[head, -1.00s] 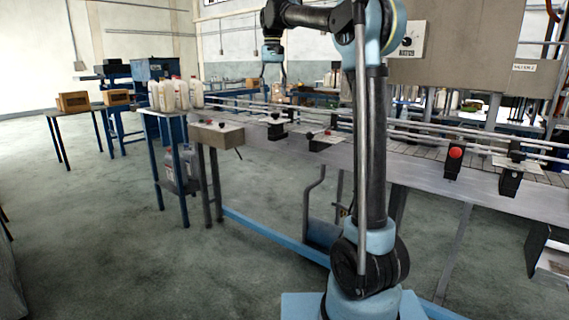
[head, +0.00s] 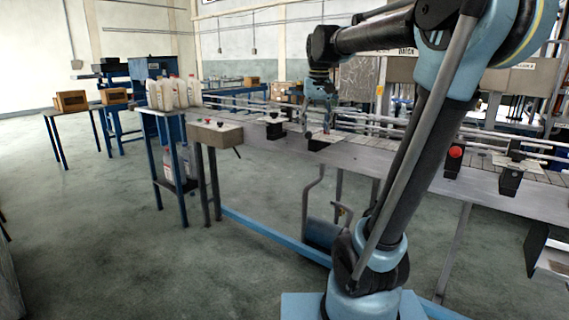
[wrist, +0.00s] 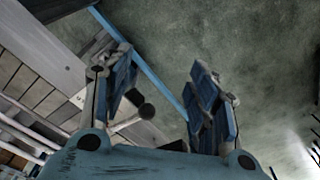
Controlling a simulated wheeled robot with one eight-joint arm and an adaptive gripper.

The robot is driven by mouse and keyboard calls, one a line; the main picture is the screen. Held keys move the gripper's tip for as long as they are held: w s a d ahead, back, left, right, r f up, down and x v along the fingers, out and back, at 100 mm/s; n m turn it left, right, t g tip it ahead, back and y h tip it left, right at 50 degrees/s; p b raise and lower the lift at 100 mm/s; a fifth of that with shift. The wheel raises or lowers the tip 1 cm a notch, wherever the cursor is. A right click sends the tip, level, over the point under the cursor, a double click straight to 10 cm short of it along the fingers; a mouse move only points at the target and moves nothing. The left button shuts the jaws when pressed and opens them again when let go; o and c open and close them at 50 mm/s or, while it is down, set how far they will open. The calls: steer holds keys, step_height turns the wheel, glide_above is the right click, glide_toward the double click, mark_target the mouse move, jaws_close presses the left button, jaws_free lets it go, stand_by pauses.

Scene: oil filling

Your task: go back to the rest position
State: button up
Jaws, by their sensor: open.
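My gripper (head: 320,112) hangs from my raised arm in the head view and points down in front of the conveyor's rails. It is small there, and its fingers are hard to make out. In the wrist view the two blue finger pads of my gripper (wrist: 163,80) stand wide apart with nothing between them but floor and the conveyor's blue frame bar behind. The gripper is open and empty.
The conveyor (head: 395,163) runs along the right, with clamps on its near edge. A blue-legged stand (head: 172,112) at its left end holds several white jugs (head: 166,95). Cardboard boxes (head: 72,101) are on a far-left table. The floor (head: 110,230) at left is clear.

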steer(key=s+d+f, duration=0.4)
steer(key=s+f, duration=0.7)
steer(key=f, duration=0.3)
steer(key=s+d+f+t, duration=0.1)
steer(key=s+d+f, duration=0.3)
steer(key=s+f, duration=0.8)
steer(key=shift+d+f+m, duration=0.25)
steer(key=shift+f+m, duration=0.05)
steer(key=shift+f, duration=0.55)
